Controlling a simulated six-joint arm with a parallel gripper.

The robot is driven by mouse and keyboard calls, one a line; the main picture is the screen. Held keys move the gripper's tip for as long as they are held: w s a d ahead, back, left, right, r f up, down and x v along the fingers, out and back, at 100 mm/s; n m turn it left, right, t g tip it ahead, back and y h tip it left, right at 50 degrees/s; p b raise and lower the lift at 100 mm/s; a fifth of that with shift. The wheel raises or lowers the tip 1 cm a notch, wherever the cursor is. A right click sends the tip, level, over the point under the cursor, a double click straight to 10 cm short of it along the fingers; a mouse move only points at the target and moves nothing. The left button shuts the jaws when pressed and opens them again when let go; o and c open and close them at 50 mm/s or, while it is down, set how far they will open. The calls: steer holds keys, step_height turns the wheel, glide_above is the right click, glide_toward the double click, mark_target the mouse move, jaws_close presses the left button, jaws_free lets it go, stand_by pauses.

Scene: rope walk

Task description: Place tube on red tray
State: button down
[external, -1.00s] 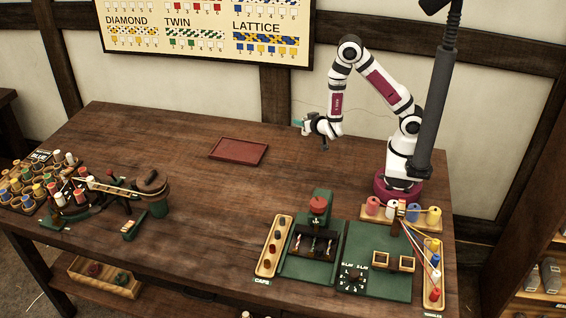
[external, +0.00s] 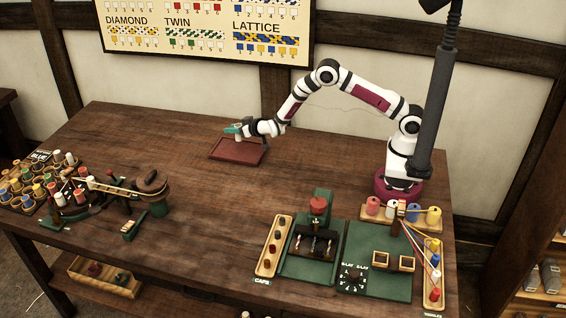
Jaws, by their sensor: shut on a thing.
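The red tray (external: 237,153) is a shallow dark-red rectangle lying flat on the table toward the back. My gripper (external: 241,130) is over the back right part of the tray, a little above it. It is shut on a small teal tube (external: 232,129), which sticks out to the left of the jaws over the tray's back edge. The jaws hide part of the tube. The tray looks empty.
A braiding stand with bobbins (external: 110,190) is at the left. A green press (external: 317,240), a caps tray (external: 269,246) and a spool rack (external: 432,250) are at the front right. The table around the tray is clear.

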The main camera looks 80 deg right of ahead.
steer(key=f, duration=0.4)
steer(key=shift+w+a+f, duration=0.2)
steer(key=shift+a, duration=0.1)
steer(key=shift+f, duration=0.1)
steer(key=c, duration=0.6)
jaws_free()
